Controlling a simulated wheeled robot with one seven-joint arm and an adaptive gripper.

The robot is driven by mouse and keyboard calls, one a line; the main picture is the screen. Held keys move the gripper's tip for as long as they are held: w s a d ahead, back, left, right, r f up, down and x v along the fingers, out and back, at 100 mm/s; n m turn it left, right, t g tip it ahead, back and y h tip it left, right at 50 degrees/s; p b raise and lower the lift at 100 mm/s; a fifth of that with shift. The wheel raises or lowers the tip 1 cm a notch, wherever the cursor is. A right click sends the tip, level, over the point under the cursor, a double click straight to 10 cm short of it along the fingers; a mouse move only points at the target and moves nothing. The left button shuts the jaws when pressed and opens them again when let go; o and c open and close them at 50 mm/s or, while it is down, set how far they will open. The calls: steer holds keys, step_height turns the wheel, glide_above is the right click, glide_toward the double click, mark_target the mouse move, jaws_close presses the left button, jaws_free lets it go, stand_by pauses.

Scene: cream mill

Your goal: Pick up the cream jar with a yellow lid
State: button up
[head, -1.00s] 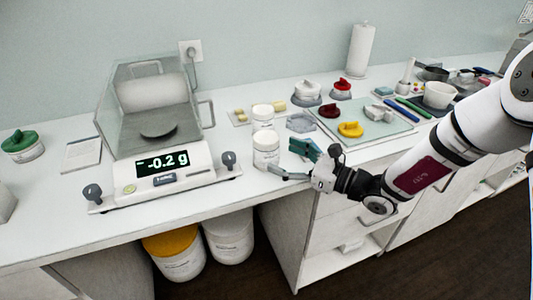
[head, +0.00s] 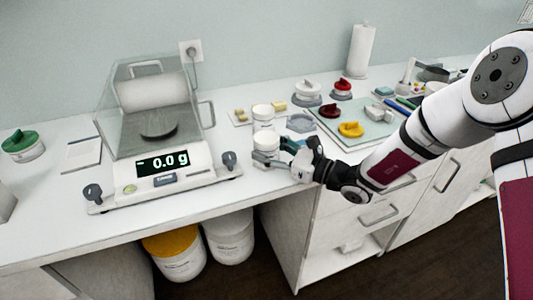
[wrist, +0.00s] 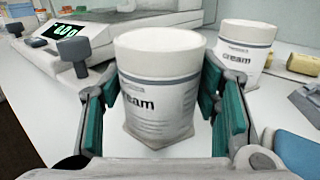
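A white jar labelled "cream" (wrist: 160,92) stands upright on the counter between the fingers of my gripper (wrist: 162,110) in the wrist view. The green finger pads flank it, looking close to its sides; contact is not clear. In the head view the near jar (head: 265,140) is partly hidden by my gripper (head: 268,157). A second white cream jar (wrist: 243,48) stands just behind; it also shows in the head view (head: 263,112). Both jars have white tops. A yellow lid-like piece (head: 351,129) lies apart on a pale mat (head: 385,132).
A balance (head: 165,178) reading 0.0 g stands left of the jars, with a knob (wrist: 75,52) near my left finger. Red-topped containers (head: 341,88) stand behind right. A yellow-lidded bucket (head: 172,242) is below the counter. The counter's front edge is close.

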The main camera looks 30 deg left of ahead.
mark_target(270, 137)
steer(key=shift+r, duration=0.45)
step_height(270, 137, up, 3)
steer(key=shift+d, duration=0.1)
steer(key=s+d+r+p, duration=0.1)
steer(key=s+d, duration=0.8)
steer(key=d, duration=0.3)
steer(key=shift+s+d, duration=0.2)
steer(key=shift+d, duration=0.2)
steer(key=shift+r, duration=0.1)
